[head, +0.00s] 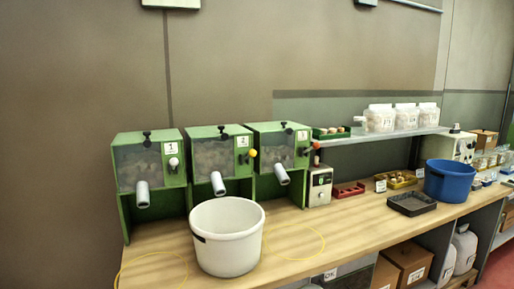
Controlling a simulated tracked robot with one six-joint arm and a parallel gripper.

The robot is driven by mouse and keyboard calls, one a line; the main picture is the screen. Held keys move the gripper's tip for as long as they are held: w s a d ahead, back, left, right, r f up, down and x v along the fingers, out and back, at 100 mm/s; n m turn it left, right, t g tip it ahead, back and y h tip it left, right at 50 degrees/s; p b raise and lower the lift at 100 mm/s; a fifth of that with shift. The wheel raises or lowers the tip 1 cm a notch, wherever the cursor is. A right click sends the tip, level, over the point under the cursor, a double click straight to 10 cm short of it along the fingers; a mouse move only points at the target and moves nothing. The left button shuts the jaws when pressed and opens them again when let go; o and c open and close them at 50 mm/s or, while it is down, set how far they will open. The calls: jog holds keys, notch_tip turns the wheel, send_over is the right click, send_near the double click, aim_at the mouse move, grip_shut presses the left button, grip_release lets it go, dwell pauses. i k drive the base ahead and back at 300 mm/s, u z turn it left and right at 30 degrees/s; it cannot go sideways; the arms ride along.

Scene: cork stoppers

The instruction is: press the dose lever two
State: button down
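Three green dispensers with clear fronts stand in a row at the back left of the bench. The middle dispenser (231,131) bears a label that reads 2. Its dose lever (252,153) has a yellow-orange knob on the right side of its front. Its grey spout (217,183) points down towards a white bucket (229,266) on the bench in front. The left dispenser (132,133), labelled 1, has a white knob (173,162). The right dispenser (266,128) has an orange-red knob (316,145); its label is too small to read surely. My gripper is not in view.
A small control box (320,188) stands right of the dispensers. Further right are a red tray (348,190), a black tray (411,205) and a blue bucket (450,182). A shelf (380,134) holds white jugs. Yellow loops mark the bench, which is clear at the front left.

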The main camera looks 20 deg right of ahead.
aim_at(253, 153)
jog(key=z, duration=0.05)
jog(key=i, duration=0.95)
jog(key=u, duration=0.05)
